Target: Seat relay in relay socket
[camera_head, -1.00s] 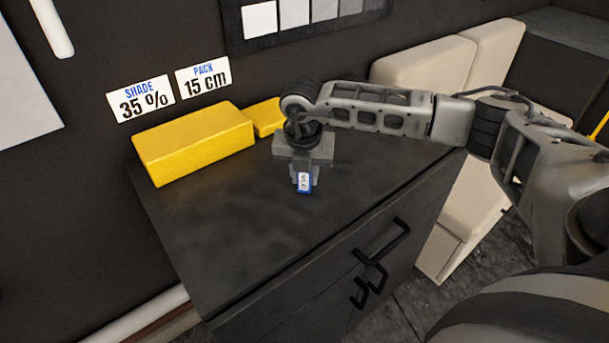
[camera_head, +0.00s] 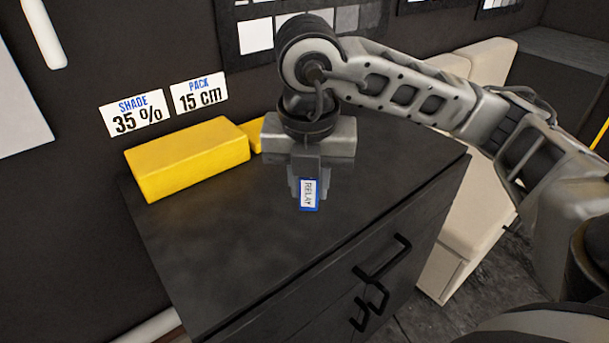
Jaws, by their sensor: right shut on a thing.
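The relay (camera_head: 309,195) is a small blue block with a white label reading RELAY. It shows in the head view, in front of and below my right gripper (camera_head: 308,182). My right gripper is shut on it, pointing down over the dark cabinet top. The relay looks held above the surface, though the exact gap is hard to tell. I see no relay socket in this view. My left gripper is not in view.
A black cabinet (camera_head: 210,250) with dark drawer handles (camera_head: 383,262) stands below. A large yellow block (camera_head: 190,158) and a smaller one behind it lie at the back left. Wall signs (camera_head: 136,114) hang behind. Cream seats or panels (camera_head: 462,235) stand to the right. The cabinet top's front left is clear.

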